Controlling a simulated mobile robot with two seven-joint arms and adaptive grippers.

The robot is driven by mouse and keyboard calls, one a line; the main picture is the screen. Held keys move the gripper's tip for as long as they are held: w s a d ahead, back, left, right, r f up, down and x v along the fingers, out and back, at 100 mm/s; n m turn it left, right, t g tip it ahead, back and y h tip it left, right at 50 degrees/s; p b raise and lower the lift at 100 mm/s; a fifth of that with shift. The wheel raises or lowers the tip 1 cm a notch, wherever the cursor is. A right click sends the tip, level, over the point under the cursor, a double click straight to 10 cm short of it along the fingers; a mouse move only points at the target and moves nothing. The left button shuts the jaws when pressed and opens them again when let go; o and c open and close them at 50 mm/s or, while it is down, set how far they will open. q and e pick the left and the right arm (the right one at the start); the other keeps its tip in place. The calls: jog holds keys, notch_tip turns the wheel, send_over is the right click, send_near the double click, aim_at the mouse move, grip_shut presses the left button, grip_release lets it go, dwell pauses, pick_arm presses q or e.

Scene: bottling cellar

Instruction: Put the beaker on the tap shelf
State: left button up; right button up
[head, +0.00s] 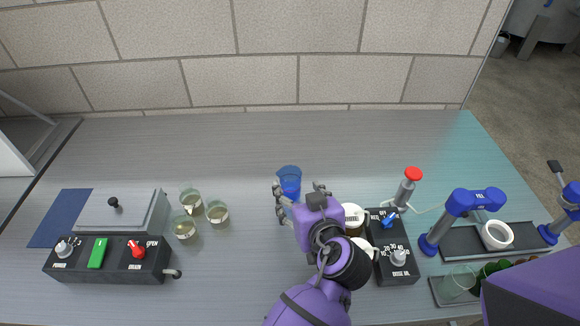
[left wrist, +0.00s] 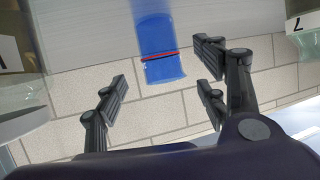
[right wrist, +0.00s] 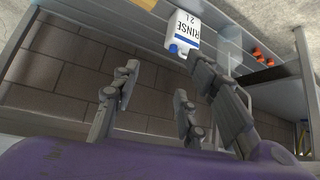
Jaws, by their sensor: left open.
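The blue, see-through beaker (head: 289,178) stands on the grey bench, in the middle. My left gripper (head: 298,190) is open at the beaker's near side, with its fingers spread. In the left wrist view the beaker (left wrist: 158,45), with a red line around it, shows beyond and between the open fingertips (left wrist: 163,82); I see no grip on it. A blue tap (head: 468,207) stands at the right over a dark, low shelf (head: 463,245) that bears a white ring-shaped piece (head: 497,235). My right gripper (right wrist: 160,82) is open and empty, and outside the head view.
Several glasses (head: 217,212) stand left of the beaker, by a control box (head: 110,260). A dosing box (head: 397,262) and a red-topped cylinder (head: 408,188) stand between my left arm and the tap. A tray with glassware (head: 458,283) is in front. The bench's back is clear.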

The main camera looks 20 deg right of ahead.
aim_at(288, 178)
pick_arm(q)
jog(key=shift+x, duration=1)
jog(key=x, duration=0.3)
jog(key=p+x, duration=0.1)
jog(key=x, duration=0.2)
jog(key=shift+s+f, duration=0.15)
jog(key=shift+f, duration=0.1)
jog(key=shift+c, duration=0.3)
jog(key=c, duration=1.3)
jog(key=shift+r, duration=0.1)
